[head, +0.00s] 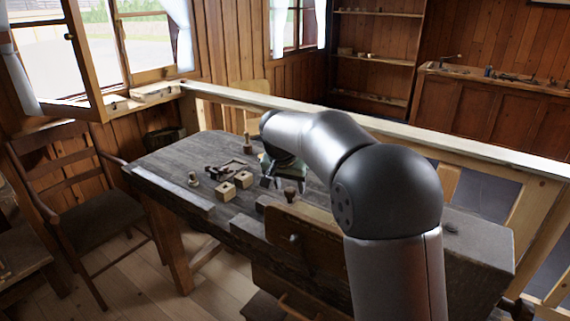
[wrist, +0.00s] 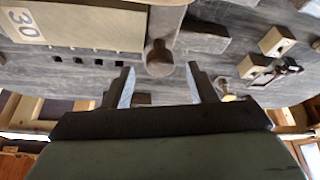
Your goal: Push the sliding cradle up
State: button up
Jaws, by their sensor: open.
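My gripper (head: 283,182) is over the workbench in the head view, fingers pointing down. In the wrist view my gripper (wrist: 160,84) is open, with nothing between its fingers. A rounded brown knob (wrist: 159,58) shows just beyond the fingertips, roughly centred between them, at the end of a grey bar (wrist: 166,24). A dark knob (head: 290,193) stands just right of my gripper in the head view. I cannot tell for sure which part is the sliding cradle. No contact between my gripper and the knob is clear.
A pale panel marked 30 (wrist: 75,22) lies beside the grey bar. Two wooden blocks (head: 226,191) and a dark fixture (head: 222,169) stand left on the workbench (head: 165,160). Turned pieces (head: 247,145) stand nearby. A chair (head: 65,190) is at far left.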

jog(key=v, duration=1.6)
jog(key=shift+s, duration=0.2)
jog(key=s+d+f+n+g, duration=0.1)
jog(key=s+d+f, duration=0.3)
jog(key=s+f, duration=0.3)
jog(key=s+d+f+n+g+y, duration=0.1)
jog(key=s+d+f+n, duration=0.1)
jog(key=s+f, duration=0.6)
jog(key=s+d+f+n+g+y, duration=0.1)
jog(key=s+d+f, duration=0.4)
jog(key=s, duration=1.2)
notch_tip(320, 180, down, 3)
jog(key=shift+s+d+r+n+g, duration=0.2)
jog(key=shift+d+n+g, duration=0.15)
jog(key=shift+n, duration=0.15)
